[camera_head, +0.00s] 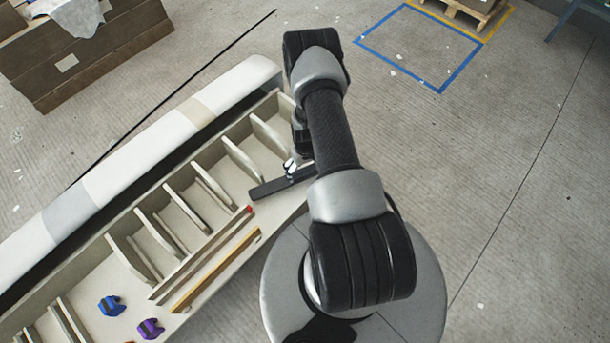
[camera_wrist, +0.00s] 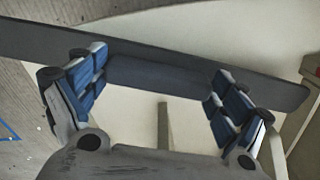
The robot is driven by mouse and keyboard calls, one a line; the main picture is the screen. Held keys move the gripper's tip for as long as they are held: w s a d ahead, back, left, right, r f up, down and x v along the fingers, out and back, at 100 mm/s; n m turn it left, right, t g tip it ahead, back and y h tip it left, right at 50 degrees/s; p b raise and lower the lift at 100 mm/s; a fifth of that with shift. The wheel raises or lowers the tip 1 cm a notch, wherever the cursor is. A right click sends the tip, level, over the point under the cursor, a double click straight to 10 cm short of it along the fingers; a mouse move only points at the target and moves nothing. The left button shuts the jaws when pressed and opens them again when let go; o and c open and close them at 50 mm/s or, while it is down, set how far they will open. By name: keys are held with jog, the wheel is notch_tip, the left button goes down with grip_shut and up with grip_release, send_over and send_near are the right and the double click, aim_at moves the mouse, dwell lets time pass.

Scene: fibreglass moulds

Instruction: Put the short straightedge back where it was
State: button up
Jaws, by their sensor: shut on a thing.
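The short straightedge, a dark grey flat bar (camera_head: 268,189), shows at the right end of the ribbed mould (camera_head: 285,207). In the wrist view the bar (camera_wrist: 260,85) runs right across the picture, with a raised block along its middle. My gripper (camera_wrist: 158,78) has its blue-padded fingers on either side of that block and is shut on it. In the head view my gripper (camera_head: 291,167) is partly hidden by my arm. The bar is over or on the mould's pale surface; I cannot tell whether it touches.
The mould has several upright ribs (camera_head: 205,188) and a long pale rounded side (camera_head: 150,135). A yellowish strip (camera_head: 217,269) and a red-ended strip (camera_head: 195,258) lie near its front. A blue piece (camera_head: 111,305) and a purple piece (camera_head: 150,328) lie at lower left.

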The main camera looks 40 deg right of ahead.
aim_at(305, 174)
jog(key=shift+f+b, duration=0.6)
jog(key=shift+f, duration=1.4)
jog(key=shift+f, duration=0.2)
jog(key=o, duration=1.1)
jog(key=shift+r, duration=0.15)
